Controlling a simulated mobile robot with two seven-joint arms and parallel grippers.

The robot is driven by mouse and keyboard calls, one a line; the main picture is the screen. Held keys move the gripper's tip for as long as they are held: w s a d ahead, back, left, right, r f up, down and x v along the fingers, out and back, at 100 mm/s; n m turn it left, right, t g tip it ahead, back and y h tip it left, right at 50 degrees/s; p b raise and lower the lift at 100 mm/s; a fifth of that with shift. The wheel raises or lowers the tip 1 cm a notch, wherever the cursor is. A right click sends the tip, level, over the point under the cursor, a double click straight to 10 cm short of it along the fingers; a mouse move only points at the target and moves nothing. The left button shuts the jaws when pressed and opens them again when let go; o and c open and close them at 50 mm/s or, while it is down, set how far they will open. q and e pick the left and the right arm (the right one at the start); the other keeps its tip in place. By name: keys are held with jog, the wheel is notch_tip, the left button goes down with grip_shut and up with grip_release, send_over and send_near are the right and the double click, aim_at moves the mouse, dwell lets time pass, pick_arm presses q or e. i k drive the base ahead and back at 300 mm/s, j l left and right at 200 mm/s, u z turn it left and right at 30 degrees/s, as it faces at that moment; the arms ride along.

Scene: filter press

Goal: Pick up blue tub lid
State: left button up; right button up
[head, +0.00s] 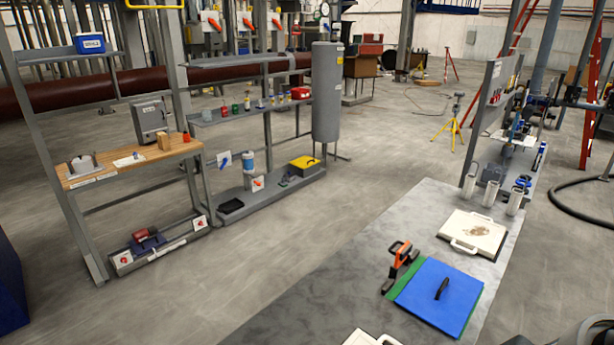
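A flat blue square (440,297) lies on the grey mat at the lower right, with a green sheet showing under its left edge and a small black object on top. I cannot tell if this is the tub lid. A small blue box (90,43) with a white label and pale top stands on the upper shelf at the far left. A large dark blue container (10,280) is cut off by the left edge, and its top is barely seen. Neither of my grippers can be made out.
An orange and black tool (400,262) lies beside the blue square. A cream plate (474,234) with handles is behind it. A wooden-topped bench (135,160) and a grey rack (270,190) stand at left. Open floor (250,255) lies between rack and mat (335,290).

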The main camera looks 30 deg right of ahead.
aim_at(440, 294)
jog(key=z, duration=1.9)
